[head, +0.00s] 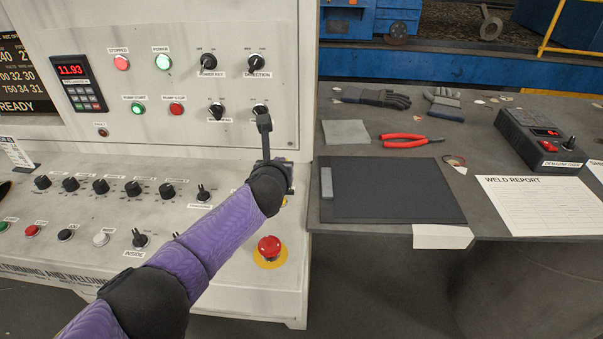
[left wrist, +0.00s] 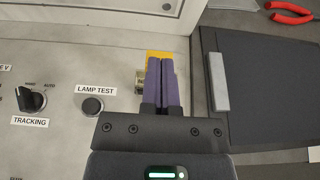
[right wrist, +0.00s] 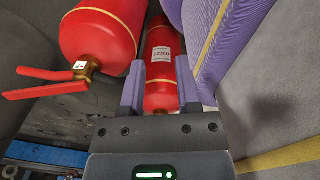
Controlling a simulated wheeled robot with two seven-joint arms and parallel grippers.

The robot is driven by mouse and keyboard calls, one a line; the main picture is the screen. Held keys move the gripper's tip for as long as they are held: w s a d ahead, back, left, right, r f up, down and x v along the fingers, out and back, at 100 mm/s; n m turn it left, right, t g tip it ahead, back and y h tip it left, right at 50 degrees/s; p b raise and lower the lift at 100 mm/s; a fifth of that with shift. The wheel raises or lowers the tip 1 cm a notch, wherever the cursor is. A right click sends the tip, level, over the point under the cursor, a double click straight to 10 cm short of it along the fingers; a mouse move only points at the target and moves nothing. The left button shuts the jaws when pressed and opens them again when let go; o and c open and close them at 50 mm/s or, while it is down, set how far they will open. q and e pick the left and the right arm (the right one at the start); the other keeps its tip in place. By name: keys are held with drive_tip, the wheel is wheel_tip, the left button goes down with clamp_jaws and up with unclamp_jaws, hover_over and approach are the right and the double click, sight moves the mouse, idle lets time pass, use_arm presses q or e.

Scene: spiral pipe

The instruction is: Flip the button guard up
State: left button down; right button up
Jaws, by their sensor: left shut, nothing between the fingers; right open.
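My left gripper (left wrist: 161,62) is shut with its purple fingers pressed together and empty. It points down at the right end of the console's sloped panel. A yellow part (left wrist: 160,54), likely the button guard, shows just beyond the fingertips, with a metallic round piece (left wrist: 140,82) at their left. The fingers hide most of it, so I cannot tell whether it is touched or raised. In the head view only a yellow sliver (head: 284,201) shows beside my left wrist. My right gripper (right wrist: 158,80) is open, away from the console.
A red emergency button (head: 269,246) stands in front of my left wrist. The lamp test button (left wrist: 92,106) and tracking knob (left wrist: 32,98) are left of my fingers. A black mat (head: 400,190) lies on the table at right. Red extinguishers (right wrist: 100,38) are near my right gripper.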

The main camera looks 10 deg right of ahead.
use_arm(q)
drive_tip(key=shift+w+d+f+b, duration=0.1)
drive_tip(key=shift+w+f+b, duration=0.1)
drive_tip(key=shift+w+b, duration=0.65)
drive_tip(key=shift+b, duration=0.25)
drive_tip(key=shift+w+d+r+b, duration=0.1)
drive_tip(key=shift+w+r+b, duration=0.1)
drive_tip(key=shift+b, duration=0.15)
use_arm(e)
drive_tip(key=f, duration=0.1)
drive_tip(key=s+d+f, duration=0.1)
drive_tip(key=s+f, duration=0.1)
drive_tip(key=shift+d+g, duration=0.3)
drive_tip(key=shift+d, duration=0.1)
drive_tip(key=shift+a, duration=0.1)
